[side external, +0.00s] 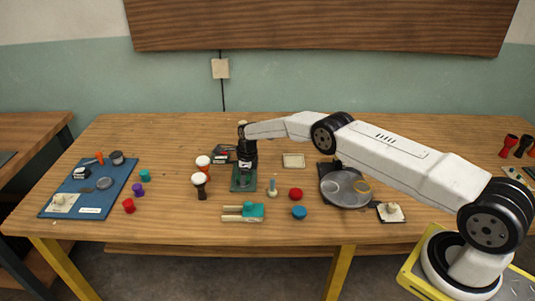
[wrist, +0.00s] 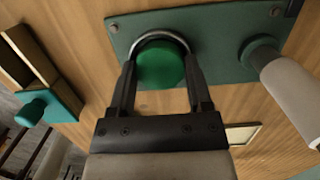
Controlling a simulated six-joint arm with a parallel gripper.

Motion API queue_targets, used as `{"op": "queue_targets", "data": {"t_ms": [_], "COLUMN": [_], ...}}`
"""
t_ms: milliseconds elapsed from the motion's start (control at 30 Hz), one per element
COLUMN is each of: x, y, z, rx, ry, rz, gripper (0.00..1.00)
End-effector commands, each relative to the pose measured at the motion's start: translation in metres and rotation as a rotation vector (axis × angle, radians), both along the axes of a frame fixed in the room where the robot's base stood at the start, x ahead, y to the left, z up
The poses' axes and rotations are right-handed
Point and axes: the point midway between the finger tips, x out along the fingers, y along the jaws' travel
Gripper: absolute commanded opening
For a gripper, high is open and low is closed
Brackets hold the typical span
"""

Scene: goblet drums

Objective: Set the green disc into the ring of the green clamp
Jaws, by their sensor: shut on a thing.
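The green clamp (wrist: 222,30) is a dark green plate with screws, and a metal ring (wrist: 160,36) shows on it in the wrist view. It also lies under my arm's end in the side view (side external: 243,184). My gripper (wrist: 160,80) is shut on the green disc (wrist: 160,66), one dark finger on each side. The disc lies within the ring's outline as seen from the wrist; I cannot tell whether it rests in the ring or is just above it. In the side view my gripper (side external: 244,177) hides the disc and ring.
A grey cylinder with a green collar (wrist: 293,95) rises at the plate's right in the wrist view. A teal block with wooden bars (side external: 250,212) lies in front. White-topped drums (side external: 199,180) stand left. A pale square tray (side external: 293,161) lies to the right.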

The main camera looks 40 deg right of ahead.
Motion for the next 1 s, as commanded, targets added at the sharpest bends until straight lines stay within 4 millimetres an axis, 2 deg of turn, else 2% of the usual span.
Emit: {"op": "queue_targets", "data": {"t_ms": [33,267,300,400,767,1000], "x": [-0.002,-0.003,-0.003,-0.004,-0.004,-0.004], "y": [0.0,0.0,0.0,0.001,0.001,0.0], "z": [-0.008,-0.012,-0.013,-0.013,-0.006,0.015], "rx": [-0.001,-0.001,-0.002,-0.001,-0.001,-0.001], "ry": [-0.001,0.001,0.002,0.003,0.005,0.004], "rz": [0.0,0.0,0.0,0.0,-0.001,0.0], "gripper": [0.09,0.09,0.74,0.99,0.99,0.99]}}
